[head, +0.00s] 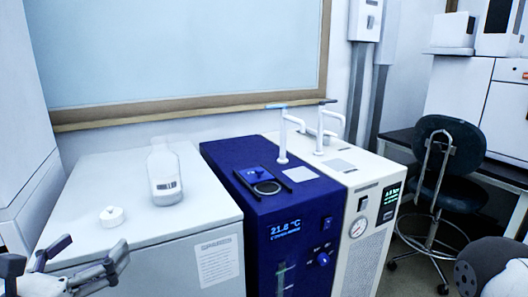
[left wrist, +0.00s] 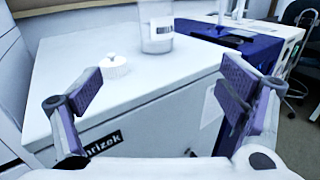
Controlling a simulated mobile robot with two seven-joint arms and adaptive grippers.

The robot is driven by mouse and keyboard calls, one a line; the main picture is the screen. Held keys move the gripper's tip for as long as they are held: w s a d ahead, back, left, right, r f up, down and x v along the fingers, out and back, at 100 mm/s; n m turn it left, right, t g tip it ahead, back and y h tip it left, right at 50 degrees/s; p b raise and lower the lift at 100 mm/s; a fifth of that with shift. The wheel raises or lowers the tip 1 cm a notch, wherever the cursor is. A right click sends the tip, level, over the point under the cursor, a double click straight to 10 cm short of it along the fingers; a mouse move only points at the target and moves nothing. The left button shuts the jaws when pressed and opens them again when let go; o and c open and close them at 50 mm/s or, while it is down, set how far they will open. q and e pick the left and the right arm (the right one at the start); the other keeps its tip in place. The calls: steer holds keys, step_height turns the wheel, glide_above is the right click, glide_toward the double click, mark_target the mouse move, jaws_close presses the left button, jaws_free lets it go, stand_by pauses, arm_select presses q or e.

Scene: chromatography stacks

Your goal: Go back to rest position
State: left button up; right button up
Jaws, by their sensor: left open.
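My left gripper (head: 92,268) is at the lower left of the head view, in front of the white cabinet's front edge. In the left wrist view my left gripper (left wrist: 160,97) has its two fingers wide apart with nothing between them. My right gripper is not in view; a dark rounded part of my own body shows at the lower right of the head view.
A clear bottle (head: 163,176) with a label stands open on the white cabinet (head: 100,170). A white cap (head: 112,215) lies near it. A blue unit (head: 225,160) and a white unit (head: 375,170) stand to the right. A dark chair (head: 447,160) is farther right.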

arm_select(q)
steer(key=s+d+f+m+g+h, duration=0.35)
steer(key=d+f+m+g, duration=0.25)
steer(key=d+f+m, duration=0.45)
steer(key=s+d+f+m+g+h, duration=0.1)
steer(key=s+d+f+m+g, duration=0.1)
steer(key=s+f+m+g, duration=0.3)
steer(key=s+d+f+m, duration=0.1)
steer(key=s+d+f, duration=0.2)
steer(key=f, duration=0.3)
steer(key=s+a+f+m+g+y, duration=0.2)
steer(key=s+f+m+g, duration=0.2)
steer(key=s+m, duration=0.5)
steer(key=s+a+f+m+g+y, duration=0.3)
steer(key=s+f+m+g, duration=0.2)
steer(key=s+m, duration=0.4)
steer(key=s+f, duration=0.1)
steer(key=s, duration=0.2)
steer(key=shift+s+a+f, duration=0.25)
steer(key=shift+a, duration=0.1)
